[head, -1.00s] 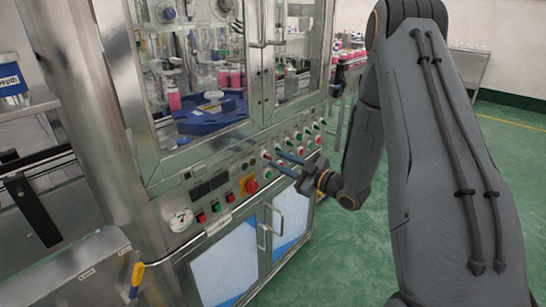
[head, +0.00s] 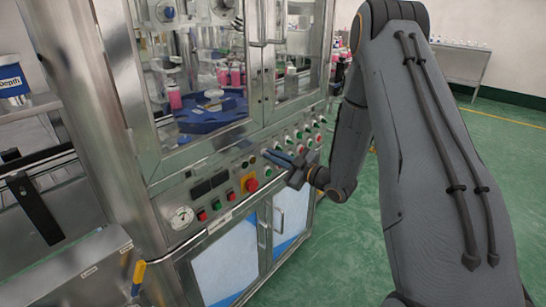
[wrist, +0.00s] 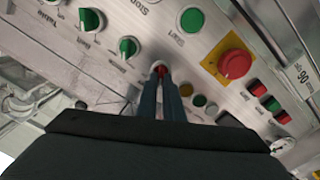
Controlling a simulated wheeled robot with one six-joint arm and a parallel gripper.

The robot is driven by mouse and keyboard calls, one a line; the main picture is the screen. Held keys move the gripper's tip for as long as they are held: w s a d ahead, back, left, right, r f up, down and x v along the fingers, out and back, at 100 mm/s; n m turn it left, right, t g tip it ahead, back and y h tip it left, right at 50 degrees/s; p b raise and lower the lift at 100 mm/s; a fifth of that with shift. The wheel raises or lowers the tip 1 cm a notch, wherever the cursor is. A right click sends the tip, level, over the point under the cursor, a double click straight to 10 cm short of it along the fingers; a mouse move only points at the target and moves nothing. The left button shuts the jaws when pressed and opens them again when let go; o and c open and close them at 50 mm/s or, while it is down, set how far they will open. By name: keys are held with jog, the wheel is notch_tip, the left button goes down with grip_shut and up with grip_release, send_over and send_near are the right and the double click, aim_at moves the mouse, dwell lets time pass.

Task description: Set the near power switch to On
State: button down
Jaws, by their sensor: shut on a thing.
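The machine's control panel (head: 225,180) runs along its front below the glass doors. In the wrist view my gripper (wrist: 161,76) has its two blue-grey fingers together at the panel, shut on a small red knob with a pale rim (wrist: 159,65). The fingers cover most of this knob, so I cannot read its setting or label. In the head view my gripper (head: 270,155) reaches the panel from the right, and the knob is hidden by it. A row of red and green rocker switches (head: 216,205) lies nearer on the panel; it also shows in the wrist view (wrist: 270,103).
A red emergency stop on a yellow plate (wrist: 235,63) is close to my fingers. Green knobs (wrist: 128,47) and a green button (wrist: 192,20) are around them. A pressure gauge (head: 181,217) is at the panel's near end. Green floor (head: 360,245) is clear to the right.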

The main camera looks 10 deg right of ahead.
jog(key=m, duration=0.4)
jog(key=m+p, duration=0.1)
jog(key=m, duration=0.3)
jog(key=m+p, duration=0.1)
jog(key=m, duration=0.2)
jog(key=shift+w+d+m, duration=0.3)
jog(key=shift+d+m, duration=0.1)
dwell(0.4)
jog(key=c, duration=1.9)
grip_release()
jog(key=shift+s, duration=0.1)
